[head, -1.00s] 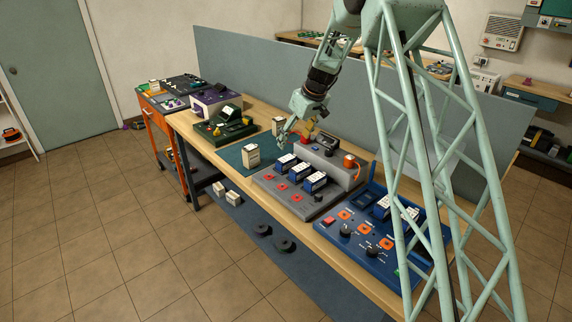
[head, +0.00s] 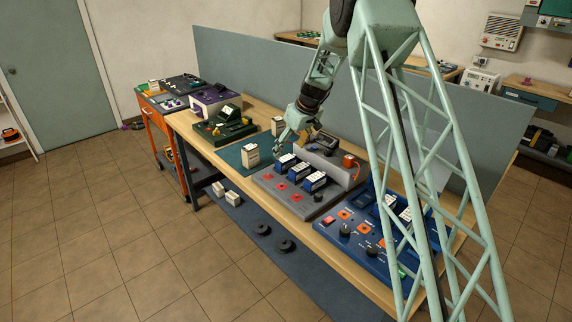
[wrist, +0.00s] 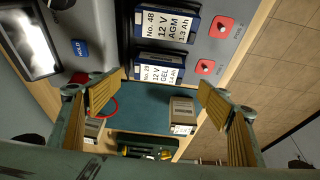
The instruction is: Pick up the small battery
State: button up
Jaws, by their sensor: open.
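In the wrist view, two blue batteries with white labels stand in the grey station: one marked No. 48 12 V AGM (wrist: 166,22) and one marked No. 29 12 V GEL (wrist: 160,70). Three such batteries (head: 300,170) show in a row in the head view. Pale boxy batteries (head: 250,155) (head: 278,126) stand on the teal mat; one also shows in the wrist view (wrist: 183,113). Which one is the small battery is not clear. My gripper (wrist: 160,98) is open and empty, above the border of the station and the mat. It also shows in the head view (head: 281,141).
The grey station (head: 270,192) has red knobs and a raised back wall. A blue panel (head: 325,232) stands to its right, a dark green device (head: 222,128) beyond the mat. The teal mat (head: 230,156) has clear space. A red loop (wrist: 108,108) lies near my left finger.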

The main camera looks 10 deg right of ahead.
aim_at(286, 158)
jog(key=shift+x, duration=1.05)
jog(key=shift+f, duration=0.1)
jog(key=shift+x, duration=2.45)
jog(key=shift+d, duration=0.1)
jog(key=c, duration=1.3)
